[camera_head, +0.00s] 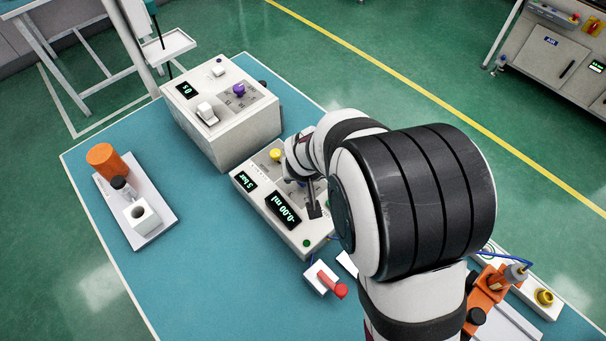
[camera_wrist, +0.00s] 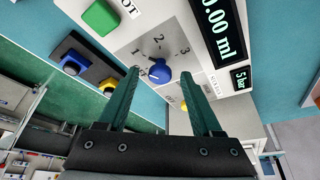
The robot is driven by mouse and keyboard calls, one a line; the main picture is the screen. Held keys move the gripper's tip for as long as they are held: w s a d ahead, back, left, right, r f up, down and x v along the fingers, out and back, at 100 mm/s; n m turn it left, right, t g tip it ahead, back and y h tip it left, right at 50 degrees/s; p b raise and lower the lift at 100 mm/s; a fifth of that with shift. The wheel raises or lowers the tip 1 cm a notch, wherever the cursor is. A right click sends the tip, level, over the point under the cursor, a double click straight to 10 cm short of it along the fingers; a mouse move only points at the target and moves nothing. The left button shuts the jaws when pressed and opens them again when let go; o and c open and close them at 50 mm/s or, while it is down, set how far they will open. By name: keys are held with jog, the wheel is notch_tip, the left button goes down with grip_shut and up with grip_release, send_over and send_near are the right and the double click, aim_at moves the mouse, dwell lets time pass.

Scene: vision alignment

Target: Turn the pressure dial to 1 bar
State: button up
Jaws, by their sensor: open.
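A white control panel (camera_head: 297,238) shows a "5 bar" display (camera_head: 246,180) and a "-0.00 ml" display (camera_head: 284,208). In the wrist view a blue dial (camera_wrist: 158,75) sits among the numbers 1, 2 and 3. A yellow knob (camera_head: 275,155) is at the panel's far end; it partly shows in the wrist view (camera_wrist: 184,105), behind a finger. I cannot read which knob is labelled pressure. My gripper (camera_wrist: 163,79) is open and empty, its fingers on either side of the blue dial in the picture; contact is unclear. In the head view my arm hides the dial.
A white box (camera_head: 228,120) with a purple knob stands behind the panel. A tray with an orange cylinder (camera_head: 105,160) is at left. A red-handled part (camera_head: 326,282) lies in front of the panel. A green button (camera_wrist: 101,17) is near the dial. Teal tabletop is clear at front left.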

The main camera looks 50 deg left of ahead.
jog(key=v, duration=1.5)
jog(key=shift+r, duration=0.4)
jog(key=shift+d, duration=0.15)
jog(key=w+d+m+g+h, duration=0.2)
jog(key=d+m, duration=0.7)
jog(key=d, duration=1.4)
jog(key=s+d+m+g, duration=0.1)
jog(key=s+d+m, duration=0.6)
jog(key=s+d, duration=0.2)
jog(key=shift+s+f, duration=0.25)
jog(key=shift+s, duration=0.05)
